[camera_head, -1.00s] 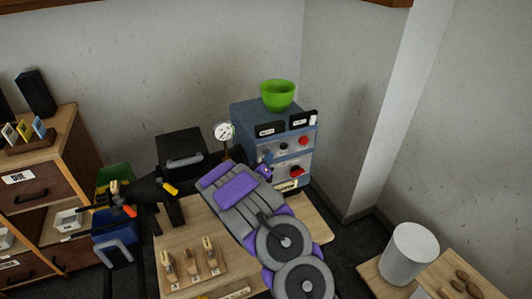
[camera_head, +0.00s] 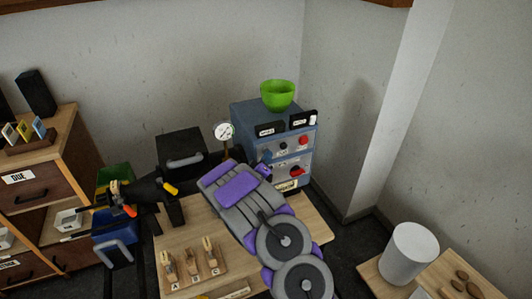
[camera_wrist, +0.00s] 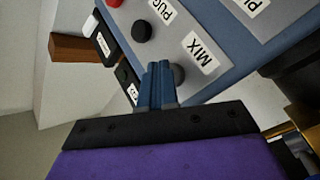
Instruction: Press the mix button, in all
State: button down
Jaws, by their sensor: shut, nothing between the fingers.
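The blue control box (camera_head: 247,118) stands at the back of the table with buttons on its front panel. In the wrist view, the MIX label (camera_wrist: 200,52) shows on the tilted panel, and a dark grey round button (camera_wrist: 178,74) sits beside it, partly hidden by my fingers. My gripper (camera_wrist: 158,68) is shut and empty, with its blue fingertips right at this button. I cannot tell whether they touch it. In the head view, my gripper (camera_head: 265,160) is at the front of the box, and the arm hides part of the panel.
A black button (camera_wrist: 141,31) and a red button (camera_wrist: 115,3) are close by on the panel. A green bowl (camera_head: 277,95) sits on the box. A pressure gauge (camera_head: 225,131) and a black case (camera_head: 181,151) stand to its left.

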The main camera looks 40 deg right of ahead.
jog(key=shift+w+r, duration=0.25)
jog(key=shift+w, duration=0.2)
dwell(0.8)
jog(key=shift+s+a+f, duration=0.1)
jog(key=shift+s, duration=0.05)
jog(key=shift+s+a+f, duration=0.15)
jog(key=shift+s+f, duration=0.05)
jog(key=shift+s, duration=0.6)
jog(key=s, duration=0.2)
jog(key=s+a, duration=0.1)
jog(key=s, duration=0.2)
dwell(1.0)
